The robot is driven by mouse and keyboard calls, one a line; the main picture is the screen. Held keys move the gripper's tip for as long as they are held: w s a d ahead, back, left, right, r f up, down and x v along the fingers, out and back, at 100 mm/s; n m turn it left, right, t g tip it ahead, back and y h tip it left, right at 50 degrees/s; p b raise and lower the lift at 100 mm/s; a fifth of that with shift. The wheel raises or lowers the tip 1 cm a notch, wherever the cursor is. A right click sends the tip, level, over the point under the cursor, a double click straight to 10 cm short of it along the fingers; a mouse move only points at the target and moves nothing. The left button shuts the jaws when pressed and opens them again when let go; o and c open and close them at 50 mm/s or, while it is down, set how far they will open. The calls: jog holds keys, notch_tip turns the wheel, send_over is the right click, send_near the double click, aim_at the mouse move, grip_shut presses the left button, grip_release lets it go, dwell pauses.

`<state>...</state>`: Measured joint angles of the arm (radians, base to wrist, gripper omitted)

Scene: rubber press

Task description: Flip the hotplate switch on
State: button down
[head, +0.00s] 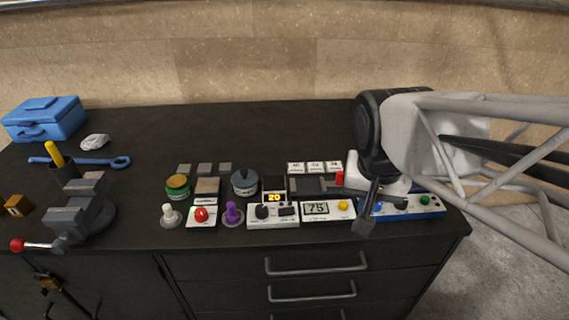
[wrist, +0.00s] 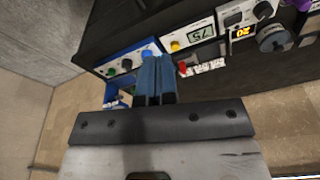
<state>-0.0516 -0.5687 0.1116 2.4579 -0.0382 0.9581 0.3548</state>
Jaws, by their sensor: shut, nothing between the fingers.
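The hotplate (head: 273,222) is a white-fronted box near the table's front edge, with a lit "20" display (head: 274,197). Its front carries a black knob (head: 262,212) and, to the right, a small dark piece that looks like the switch (head: 287,211); I cannot tell its setting. In the wrist view the hotplate shows upside down at the upper right, with the knob (wrist: 262,10) and switch (wrist: 233,19). My gripper (head: 366,224) is shut and empty, well right of the hotplate, by the blue panel's left end. Its fingers (wrist: 154,75) also show in the wrist view.
A white box with a "75" display (head: 316,208) and yellow button stands between the hotplate and my gripper. A blue panel (head: 430,212) with a knob and buttons is at the right. A purple-handled stamp (head: 233,214) and red-button box (head: 201,215) stand left of the hotplate.

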jog(key=w+a+m+g, duration=0.1)
jog(key=w+a+m, duration=0.4)
jog(key=w+m, duration=0.25)
jog(key=m+g+h, duration=0.1)
jog(key=m, duration=0.5)
send_over(292, 209)
jog(key=s+a, duration=0.1)
jog(key=a, duration=0.1)
notch_tip(292, 209, down, 4)
jog(key=shift+w+a+f+m+h, duration=0.2)
jog(key=shift+w+a+m+h, duration=0.1)
jog(key=shift+w+m, duration=0.25)
jog(key=shift+s, duration=0.1)
jog(key=f, duration=0.4)
jog(key=d+f, duration=0.1)
jog(key=f, duration=0.4)
jog(key=d+f, duration=0.1)
jog(key=f, duration=0.3)
jog(key=shift+d+f, duration=0.1)
jog(key=shift+f, duration=0.3)
jog(key=shift+f, duration=0.1)
